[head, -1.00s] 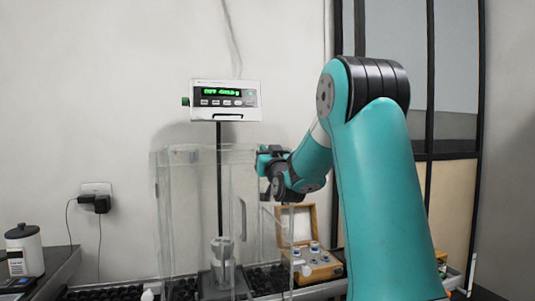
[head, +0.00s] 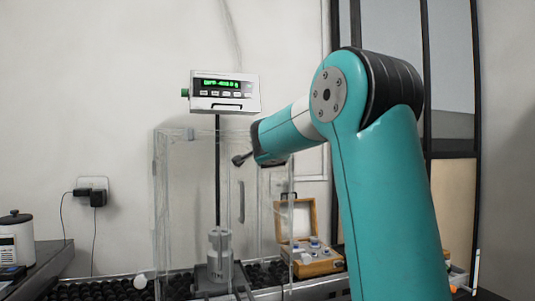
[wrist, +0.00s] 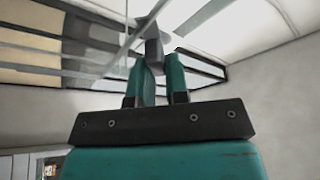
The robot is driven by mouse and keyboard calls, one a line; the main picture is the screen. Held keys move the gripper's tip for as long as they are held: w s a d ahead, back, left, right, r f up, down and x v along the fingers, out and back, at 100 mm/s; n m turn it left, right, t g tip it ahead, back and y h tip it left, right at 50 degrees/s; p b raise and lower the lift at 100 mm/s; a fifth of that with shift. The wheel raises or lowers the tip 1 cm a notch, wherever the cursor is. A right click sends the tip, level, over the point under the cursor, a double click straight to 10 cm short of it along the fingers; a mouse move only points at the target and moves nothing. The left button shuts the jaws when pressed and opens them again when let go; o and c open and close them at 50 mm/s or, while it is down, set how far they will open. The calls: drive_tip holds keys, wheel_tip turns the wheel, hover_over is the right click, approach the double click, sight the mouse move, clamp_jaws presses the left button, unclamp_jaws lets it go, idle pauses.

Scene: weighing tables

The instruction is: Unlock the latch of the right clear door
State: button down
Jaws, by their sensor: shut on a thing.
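A clear draft enclosure (head: 170,215) stands on the table, with clear panels and a long grey handle (head: 241,203) towards its right side. The right clear door's panel (head: 272,200) is faint, and I cannot tell its exact edges. My gripper (wrist: 155,72) shows in the wrist view with two teal fingers shut on a small dark grey block, the latch (wrist: 154,50), which sits by pale clear strips.
A weighing display (head: 224,92) with green digits stands on a black post. A metal vessel (head: 219,255) stands inside the enclosure. An open wooden weight box (head: 312,262) is to the right. A white jar (head: 15,243) stands far left; wall plugs (head: 92,196) hang nearby.

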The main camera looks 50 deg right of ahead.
drive_tip(key=m+g+b, duration=0.1)
drive_tip(key=m+b, duration=0.1)
drive_tip(key=m, duration=0.1)
drive_tip(key=m+g+b, duration=0.1)
drive_tip(key=m+b, duration=0.1)
drive_tip(key=m, duration=0.1)
drive_tip(key=m+g+y+b, duration=0.1)
drive_tip(key=m+b, duration=0.1)
drive_tip(key=m, duration=0.2)
drive_tip(key=shift+d+f+g, duration=0.1)
drive_tip(key=shift+f+g, duration=0.25)
drive_tip(key=shift+g, duration=0.05)
drive_tip(key=shift+m, duration=0.3)
drive_tip(key=c, duration=1.1)
unclamp_jaws()
drive_tip(key=shift+s, duration=0.1)
drive_tip(key=shift+f, duration=0.1)
